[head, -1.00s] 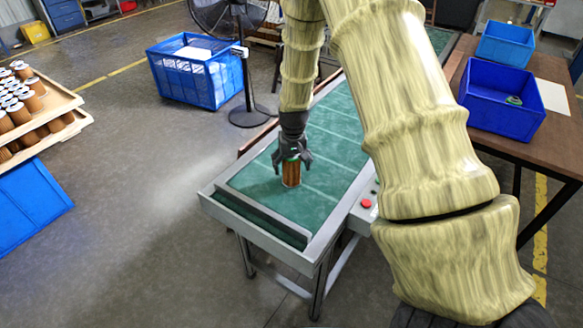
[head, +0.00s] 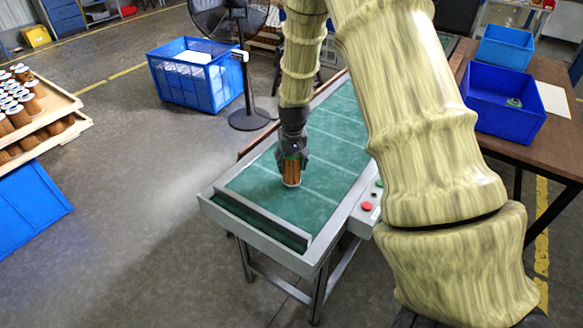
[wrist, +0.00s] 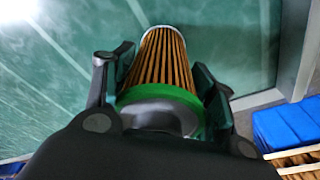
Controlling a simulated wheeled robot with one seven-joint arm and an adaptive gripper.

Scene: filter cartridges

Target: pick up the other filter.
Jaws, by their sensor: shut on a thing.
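A filter with tan-orange pleats and a green end cap (wrist: 160,66) stands between my gripper's fingers, and its pleats show in the head view (head: 291,176). My gripper (head: 292,163) points down over the green belt (head: 325,190) of the conveyor and is shut on the filter's green end. In the wrist view my gripper's fingers (wrist: 160,88) press on both sides of it. The head view does not clearly show whether the filter's far end touches the belt. Another green-topped item (head: 514,102) lies in the dark blue bin on the table at right.
Conveyor frame rails and an end bar (head: 262,220) border the belt, with a red button (head: 367,206) at its side. A dark blue bin (head: 490,124) stands on the brown table. Trays of white-topped filters (head: 22,100) are at left. The belt around the filter is clear.

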